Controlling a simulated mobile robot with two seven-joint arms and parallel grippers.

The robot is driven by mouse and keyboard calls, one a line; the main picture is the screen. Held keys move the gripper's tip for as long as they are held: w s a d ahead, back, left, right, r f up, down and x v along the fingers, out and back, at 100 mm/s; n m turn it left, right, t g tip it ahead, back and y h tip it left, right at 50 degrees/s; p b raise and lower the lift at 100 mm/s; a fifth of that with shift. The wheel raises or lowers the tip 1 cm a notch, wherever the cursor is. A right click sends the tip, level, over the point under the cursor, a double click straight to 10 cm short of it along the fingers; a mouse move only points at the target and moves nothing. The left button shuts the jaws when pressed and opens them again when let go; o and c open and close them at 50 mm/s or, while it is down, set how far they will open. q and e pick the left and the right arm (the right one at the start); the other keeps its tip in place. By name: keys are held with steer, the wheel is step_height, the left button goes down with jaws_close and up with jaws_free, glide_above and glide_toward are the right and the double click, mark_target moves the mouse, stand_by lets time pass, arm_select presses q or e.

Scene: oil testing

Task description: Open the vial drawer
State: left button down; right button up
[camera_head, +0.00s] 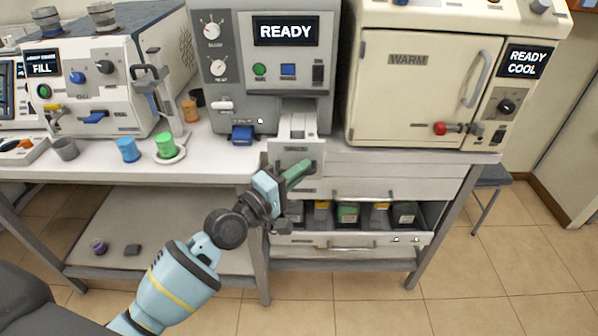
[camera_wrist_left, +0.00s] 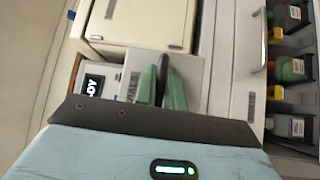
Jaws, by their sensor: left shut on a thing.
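A small drawer sticks out from the grey machine (camera_head: 222,110) whose screen reads READY. Its front panel (camera_head: 281,158) hangs forward over the table edge, and the tray top (camera_head: 298,125) shows behind it. In the left wrist view the two green fingers (camera_wrist_left: 161,88) stand on both sides of the dark handle (camera_wrist_left: 163,64), in front of the grey panel (camera_wrist_left: 196,82). My right gripper is not in view.
Below and right, a cabinet drawer (camera_head: 355,240) is open, with several bottles in it. A cream oven (camera_head: 410,85) stands right of the machine. A blue cup (camera_head: 127,150) and a green cup (camera_head: 165,145) stand left on the table. Floor in front is clear.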

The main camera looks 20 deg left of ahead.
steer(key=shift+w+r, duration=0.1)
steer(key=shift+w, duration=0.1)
arm_select(q)
steer(key=c, duration=1.8)
jaws_free()
steer(key=shift+o, duration=0.2)
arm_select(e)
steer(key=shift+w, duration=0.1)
